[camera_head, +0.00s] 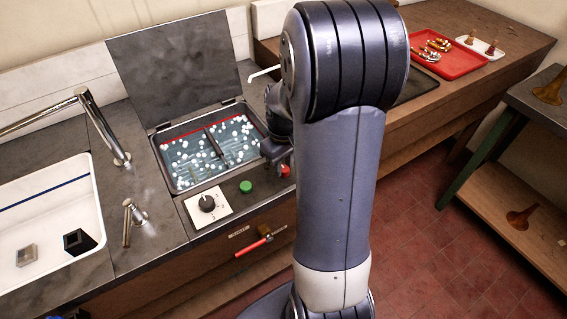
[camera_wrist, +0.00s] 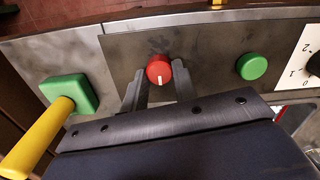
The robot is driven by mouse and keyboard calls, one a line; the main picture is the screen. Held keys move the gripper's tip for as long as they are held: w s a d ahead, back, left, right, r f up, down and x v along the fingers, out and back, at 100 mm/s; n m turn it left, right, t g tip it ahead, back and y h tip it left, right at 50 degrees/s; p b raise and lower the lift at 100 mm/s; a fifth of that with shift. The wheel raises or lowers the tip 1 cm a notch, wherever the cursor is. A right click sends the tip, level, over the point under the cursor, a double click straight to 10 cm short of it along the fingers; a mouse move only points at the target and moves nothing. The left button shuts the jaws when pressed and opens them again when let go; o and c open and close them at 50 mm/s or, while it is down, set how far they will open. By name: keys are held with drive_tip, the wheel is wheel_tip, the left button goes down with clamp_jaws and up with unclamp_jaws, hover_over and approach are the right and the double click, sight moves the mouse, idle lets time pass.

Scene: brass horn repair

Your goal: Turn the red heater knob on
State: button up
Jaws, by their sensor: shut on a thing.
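The red heater knob (camera_wrist: 159,66) is round, with a white mark that points down the picture in the wrist view. My gripper (camera_wrist: 160,75) has a finger on each side of the knob and is shut on it. In the head view a bit of the red knob (camera_head: 285,171) shows at the counter's front, beside my gripper (camera_head: 277,160). My arm hides much of that area.
A green button (camera_head: 246,187) and a black dial (camera_head: 207,203) sit left of the knob. Behind them is a water bath (camera_head: 178,185) with floating white balls and a raised lid (camera_head: 175,65). A red lever (camera_head: 252,246) juts from the front. A yellow handle (camera_wrist: 40,135) stands close to my gripper.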

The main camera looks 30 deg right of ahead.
drive_tip(key=m, duration=0.4)
drive_tip(key=shift+m, duration=0.4)
drive_tip(key=m, duration=0.4)
drive_tip(key=shift+d+m, duration=0.1)
drive_tip(key=shift+m, duration=0.2)
drive_tip(key=m, duration=0.4)
drive_tip(key=shift+b, duration=0.3)
drive_tip(key=shift+s+m, duration=0.1)
drive_tip(key=shift+m, duration=2.1)
drive_tip(key=o, duration=1)
